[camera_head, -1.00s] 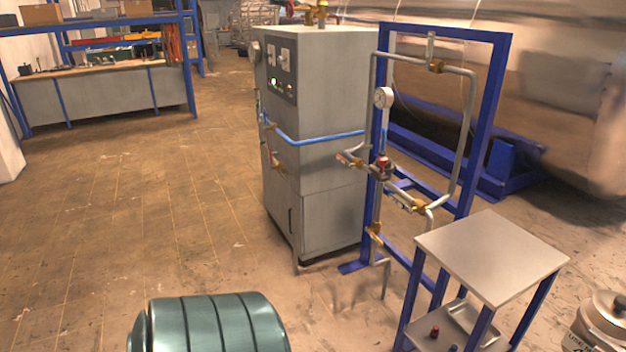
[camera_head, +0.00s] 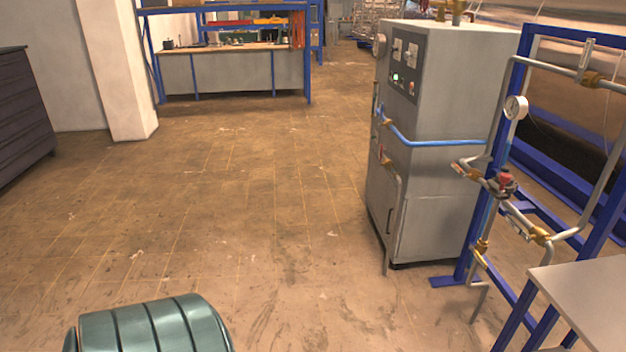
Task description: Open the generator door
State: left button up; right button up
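The generator (camera_head: 440,140) is a tall grey cabinet standing right of centre. Its narrow left-facing side carries a control panel (camera_head: 404,68) with a green light, and a lower door with a dark vertical handle (camera_head: 389,220). That side is seen at a steep angle, and the door looks shut. A blue hose (camera_head: 430,142) runs across the cabinet's front, and a grey pipe (camera_head: 394,220) stands close beside the door. Neither of my grippers is in view.
A blue pipe frame (camera_head: 500,150) with a gauge and valves stands right of the generator, with a grey-topped table (camera_head: 590,295) in front. A green ribbed drum (camera_head: 152,328) is at the bottom left. Floor (camera_head: 250,200) left of the generator is clear. A workbench (camera_head: 235,75) stands behind.

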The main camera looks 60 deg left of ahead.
aim_at(381, 189)
jog(key=u, duration=1.35)
jog(key=i+j+z, duration=0.35)
jog(key=i+j, duration=0.15)
jog(key=i, duration=0.65)
jog(key=i+j+z, duration=0.35)
jog(key=i+j, duration=0.4)
jog(key=i, duration=0.3)
jog(key=i+j+z, duration=0.35)
jog(key=i+j, duration=0.65)
jog(key=k+j, duration=0.05)
